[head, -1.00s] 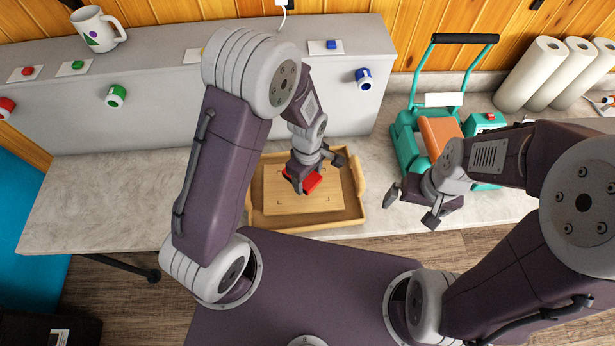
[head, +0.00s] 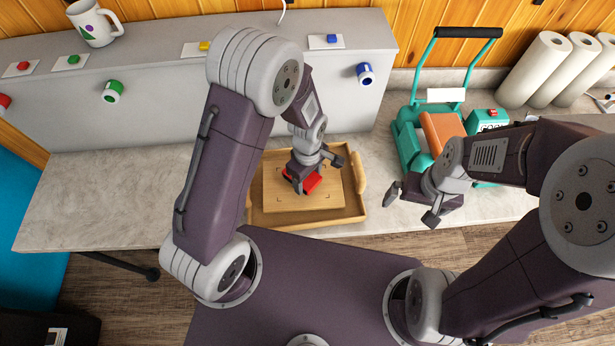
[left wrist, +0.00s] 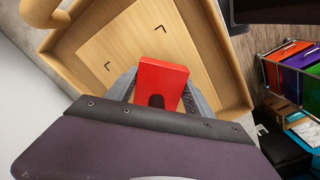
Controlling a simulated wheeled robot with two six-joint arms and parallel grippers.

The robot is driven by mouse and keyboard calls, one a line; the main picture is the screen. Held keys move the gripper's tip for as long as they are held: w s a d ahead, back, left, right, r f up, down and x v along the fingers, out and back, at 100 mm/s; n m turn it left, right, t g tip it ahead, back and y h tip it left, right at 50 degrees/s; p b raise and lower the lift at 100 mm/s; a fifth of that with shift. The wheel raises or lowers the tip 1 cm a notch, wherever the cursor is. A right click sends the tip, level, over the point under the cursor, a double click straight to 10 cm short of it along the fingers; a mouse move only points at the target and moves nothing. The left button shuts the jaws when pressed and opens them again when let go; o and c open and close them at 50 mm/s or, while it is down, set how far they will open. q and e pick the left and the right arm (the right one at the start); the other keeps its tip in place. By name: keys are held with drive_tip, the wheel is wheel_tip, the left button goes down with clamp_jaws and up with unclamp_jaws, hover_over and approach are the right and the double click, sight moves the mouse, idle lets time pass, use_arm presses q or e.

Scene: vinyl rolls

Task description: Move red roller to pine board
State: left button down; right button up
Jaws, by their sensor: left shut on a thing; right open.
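The red roller (left wrist: 160,78) shows in the left wrist view as a block-like red piece with a dark rounded patch. My left gripper (left wrist: 158,92) is shut on it, with a finger on each side. In the head view the red roller (head: 314,181) is partly hidden by my left gripper (head: 302,180). It is over the pine board (head: 290,200), a pale board with dark corner marks inside a wooden tray (head: 345,212). I cannot tell whether the roller touches the board. My right gripper (head: 412,204) is open and empty, right of the tray.
A teal machine (head: 408,140) with a handle stands right of the tray. White paper rolls (head: 540,72) are at the back right. A grey raised ledge (head: 200,100) carries a mug (head: 92,22), with green (head: 112,91) and blue (head: 365,73) rolls on its front. The left counter is clear.

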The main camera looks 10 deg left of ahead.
idle(0.4)
use_arm(q)
drive_tip(key=shift+f+b, duration=0.4)
drive_tip(key=shift+f, duration=0.25)
drive_tip(key=shift+f, duration=0.15)
unclamp_jaws()
idle(0.5)
idle(0.3)
drive_tip(key=shift+r+p, duration=4.2)
drive_tip(key=shift+r, duration=0.35)
